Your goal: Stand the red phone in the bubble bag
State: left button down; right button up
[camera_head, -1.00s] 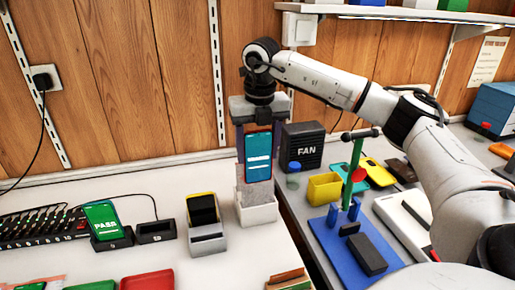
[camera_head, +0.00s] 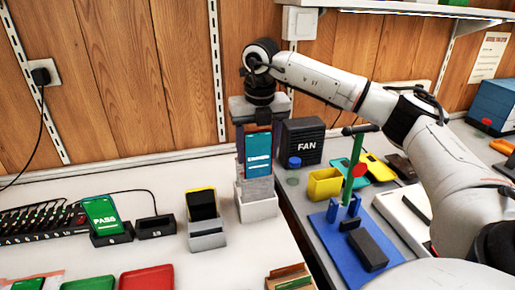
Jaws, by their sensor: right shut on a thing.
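The red phone (camera_head: 258,153) is upright, with its lit teal screen facing me and a thin red edge showing. My right gripper (camera_head: 258,122) points down and is shut on the phone's upper end. The phone's lower end is at the pale bubble bag (camera_head: 257,189), which stands in a white holder (camera_head: 258,211). I cannot tell how deep the phone sits in the bag. My left gripper is not in view.
A black FAN box (camera_head: 302,142) stands close behind on the right. A grey stand with a black and yellow phone (camera_head: 202,206) is to the left. A blue fixture (camera_head: 333,240) with a green post is on the right.

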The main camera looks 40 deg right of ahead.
aim_at(258, 163)
jog(key=shift+f+b, duration=0.9)
jog(key=shift+f, duration=0.85)
jog(key=shift+f, duration=0.1)
jog(key=shift+f, duration=0.35)
jog(key=o, duration=1.3)
jog(key=shift+r, duration=0.1)
